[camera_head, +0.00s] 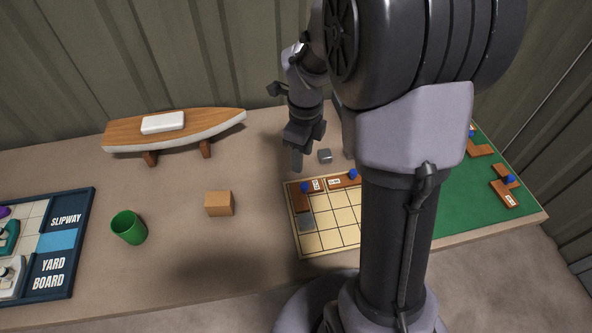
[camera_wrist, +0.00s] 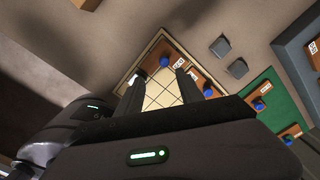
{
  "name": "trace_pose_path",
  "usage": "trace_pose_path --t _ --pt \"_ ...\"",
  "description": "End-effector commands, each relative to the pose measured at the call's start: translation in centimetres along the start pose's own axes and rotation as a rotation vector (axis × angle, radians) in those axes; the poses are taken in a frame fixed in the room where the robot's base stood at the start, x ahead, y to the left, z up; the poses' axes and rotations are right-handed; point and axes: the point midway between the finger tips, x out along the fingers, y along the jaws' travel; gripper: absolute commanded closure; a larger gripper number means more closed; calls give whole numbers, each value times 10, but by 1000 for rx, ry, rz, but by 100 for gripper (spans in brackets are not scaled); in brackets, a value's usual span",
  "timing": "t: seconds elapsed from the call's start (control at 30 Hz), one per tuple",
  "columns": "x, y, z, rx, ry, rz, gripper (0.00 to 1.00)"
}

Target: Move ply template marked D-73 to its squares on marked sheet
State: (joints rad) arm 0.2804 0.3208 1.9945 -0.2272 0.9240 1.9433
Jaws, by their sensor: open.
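The marked sheet (camera_head: 343,216), a cream grid with a wooden edge, lies on the bench, partly hidden by my arm. Two brown ply templates lie along its far edge: a left one (camera_head: 301,203) with a blue knob, and a right one (camera_head: 341,181) with a blue knob. Both also show in the wrist view, the left (camera_wrist: 153,56) and right (camera_wrist: 199,74). My gripper (camera_wrist: 161,82) is open and empty, above the sheet's far side.
A green mat (camera_head: 448,210) at right holds more knobbed ply templates (camera_head: 503,195). A grey block (camera_head: 325,155) stands beyond the sheet. A brown block (camera_head: 219,204), green cup (camera_head: 128,228), boat model (camera_head: 180,131) and yard board (camera_head: 86,217) are left. Bench between block and sheet is clear.

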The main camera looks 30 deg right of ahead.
Motion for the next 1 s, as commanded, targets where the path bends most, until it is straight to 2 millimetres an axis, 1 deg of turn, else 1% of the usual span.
trace_pose_path --t 0.03,0.07,0.1,0.17,0.2,0.27,0.3,0.4,0.5,0.53,1.0 --pt "-28 16 5 -157 -37 -35 56" --pt "-45 30 6 -288 -62 -59 56" --pt "-69 52 7 -492 -93 -100 56" --pt "-100 89 4 -817 -133 -176 56" --pt "-116 113 0 -1032 -152 -233 56" --pt "-134 147 -9 -1337 -166 -328 56" --pt "-141 167 -16 -1517 -167 -391 56" --pt "-149 201 -28 -1852 -149 -522 56" --pt "-150 216 -35 -2014 -128 -591 56" --pt "-150 218 -36 -2034 -125 -598 56" --pt "-151 218 -35 -2045 -122 -602 56"
